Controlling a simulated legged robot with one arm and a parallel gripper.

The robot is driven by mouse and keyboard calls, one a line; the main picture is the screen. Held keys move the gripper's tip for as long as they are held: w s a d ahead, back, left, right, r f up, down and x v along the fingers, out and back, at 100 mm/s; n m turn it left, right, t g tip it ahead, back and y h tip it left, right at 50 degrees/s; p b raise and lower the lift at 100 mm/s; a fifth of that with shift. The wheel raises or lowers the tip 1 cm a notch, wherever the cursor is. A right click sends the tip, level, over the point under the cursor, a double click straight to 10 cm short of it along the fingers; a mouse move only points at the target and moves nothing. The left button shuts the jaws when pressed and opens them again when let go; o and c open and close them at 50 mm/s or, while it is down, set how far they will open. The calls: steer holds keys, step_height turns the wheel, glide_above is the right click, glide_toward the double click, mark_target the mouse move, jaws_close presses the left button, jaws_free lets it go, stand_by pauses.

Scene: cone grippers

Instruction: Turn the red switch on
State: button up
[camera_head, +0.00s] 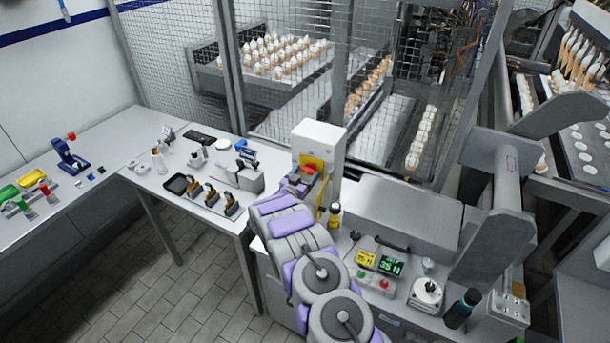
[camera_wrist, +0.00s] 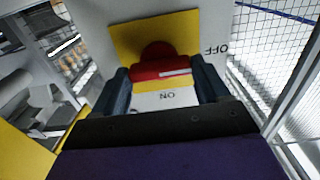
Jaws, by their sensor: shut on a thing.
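The red switch (camera_wrist: 160,67) is a rotary knob on a yellow plate (camera_wrist: 122,38). The plate is on the front of a white box. In the wrist view its grip bar lies level across the picture, with a white mark at its right part. "OFF" (camera_wrist: 216,49) is printed to the right of the plate and "ON" (camera_wrist: 167,96) below the knob; both read upside down. My gripper (camera_wrist: 161,84) has one dark finger on each side of the knob and is shut on it. In the head view my gripper (camera_head: 301,183) reaches the switch and partly hides it.
The white box (camera_head: 318,137) stands on a workbench by a wire mesh fence (camera_head: 285,80). A yellow and black bottle-like item (camera_head: 334,214) stands just right of my arm. A bench with black trays and tools (camera_head: 205,190) is to the left. Scales and displays (camera_head: 391,265) stand at right.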

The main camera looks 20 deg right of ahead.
steer(key=shift+a, duration=0.1)
steer(key=c, duration=0.4)
steer(key=shift+m, duration=0.3)
steer(key=m+b, duration=0.1)
steer(key=m, duration=0.2)
steer(key=shift+m, duration=0.3)
steer(key=m+b, duration=0.2)
steer(key=m, duration=0.1)
steer(key=shift+f+m, duration=0.1)
steer(key=shift+m, duration=0.2)
steer(key=m+b, duration=0.2)
steer(key=b, duration=0.1)
steer(key=shift+s+f+m, duration=0.1)
steer(key=shift+f+m, duration=0.1)
steer(key=shift+m, duration=0.2)
steer(key=m+b, duration=0.3)
steer(key=b, duration=0.1)
steer(key=shift+f+m, duration=0.15)
steer(key=shift+m, duration=0.15)
steer(key=m+b, duration=0.1)
steer(key=b, duration=0.1)
steer(key=m+b, duration=0.2)
steer(key=b, duration=0.1)
steer(key=shift+d+m, duration=0.2)
steer(key=shift+m, duration=0.1)
steer(key=shift+s, duration=0.1)
